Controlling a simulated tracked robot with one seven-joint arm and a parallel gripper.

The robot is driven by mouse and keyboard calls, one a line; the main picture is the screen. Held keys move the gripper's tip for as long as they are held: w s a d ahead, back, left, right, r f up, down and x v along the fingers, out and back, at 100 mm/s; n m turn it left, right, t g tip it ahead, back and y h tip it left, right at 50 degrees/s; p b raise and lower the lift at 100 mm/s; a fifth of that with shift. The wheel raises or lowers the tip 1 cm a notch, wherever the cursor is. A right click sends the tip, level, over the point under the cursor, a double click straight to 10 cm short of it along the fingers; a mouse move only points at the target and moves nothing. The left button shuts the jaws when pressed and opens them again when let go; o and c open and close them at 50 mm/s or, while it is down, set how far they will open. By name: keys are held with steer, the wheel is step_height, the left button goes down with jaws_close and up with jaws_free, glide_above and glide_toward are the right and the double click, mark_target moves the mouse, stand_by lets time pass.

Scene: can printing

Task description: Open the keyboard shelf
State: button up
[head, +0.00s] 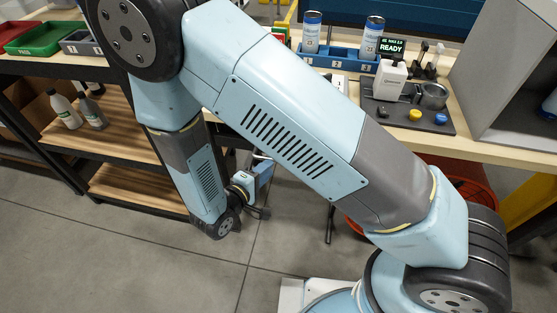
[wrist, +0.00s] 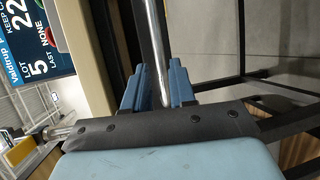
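My gripper (wrist: 158,85) has two blue fingers, one on each side of a shiny metal bar (wrist: 150,30) in the wrist view. The bar fills most of the narrow gap, and the fingers look shut on it. A dark panel (wrist: 122,35) runs beside the bar, under the pale table edge; I cannot tell for sure that it is the keyboard shelf. In the head view, my gripper (head: 264,172) is below the table's front edge, partly behind my arm. The shelf is hidden there by my arm.
Wooden shelves (head: 130,187) stand at left. An orange bin (head: 470,180) is under the table. Floor at front left is clear.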

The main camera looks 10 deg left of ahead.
steer(key=shift+x, duration=3.15)
steer(key=shift+c, duration=0.2)
jaws_close()
